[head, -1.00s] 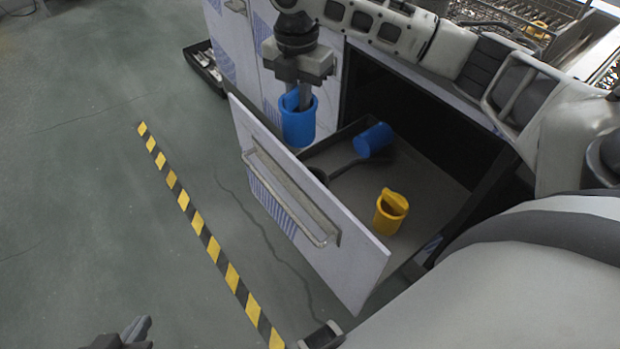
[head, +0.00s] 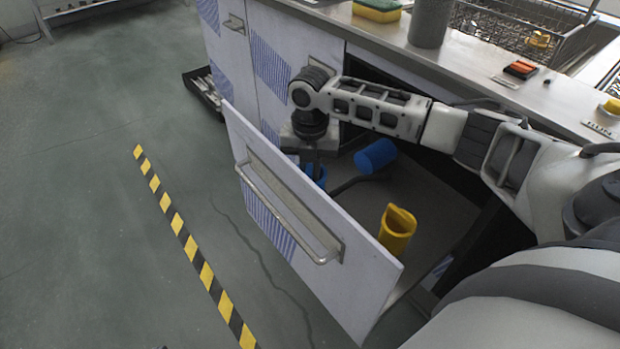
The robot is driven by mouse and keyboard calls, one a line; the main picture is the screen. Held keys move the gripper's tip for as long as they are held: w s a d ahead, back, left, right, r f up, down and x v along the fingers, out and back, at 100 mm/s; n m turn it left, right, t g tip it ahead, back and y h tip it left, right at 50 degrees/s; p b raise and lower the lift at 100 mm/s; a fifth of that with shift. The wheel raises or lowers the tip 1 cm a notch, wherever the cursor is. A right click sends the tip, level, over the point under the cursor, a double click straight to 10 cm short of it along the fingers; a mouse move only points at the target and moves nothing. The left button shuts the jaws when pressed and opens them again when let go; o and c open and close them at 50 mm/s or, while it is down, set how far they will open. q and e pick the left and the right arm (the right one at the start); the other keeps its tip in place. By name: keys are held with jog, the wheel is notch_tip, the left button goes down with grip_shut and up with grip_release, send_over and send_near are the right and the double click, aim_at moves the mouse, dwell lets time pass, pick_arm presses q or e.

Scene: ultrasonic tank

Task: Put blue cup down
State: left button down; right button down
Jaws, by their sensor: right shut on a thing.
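My right gripper (head: 314,160) reaches down behind the front panel of the open drawer (head: 435,200). It is shut on a blue cup (head: 317,174), of which only the upper part shows above the panel edge. Whether this cup touches the drawer floor is hidden. A second blue cup (head: 375,157) lies on its side in the drawer, to the right of the gripper. A yellow cup (head: 397,228) stands in the drawer nearer to me. My left gripper does not show.
The drawer's front panel (head: 360,262) with its bar handle (head: 285,220) stands left of the cups. A dark utensil (head: 346,185) lies in the drawer. The counter (head: 480,85) above holds a sponge (head: 377,10) and a grey container (head: 430,22). A dark tray (head: 203,92) is on the floor.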

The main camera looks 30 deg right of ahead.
jog(key=shift+f, duration=1.1)
jog(key=shift+f, duration=0.6)
jog(key=c, duration=1.5)
grip_release()
jog(key=shift+o, duration=0.2)
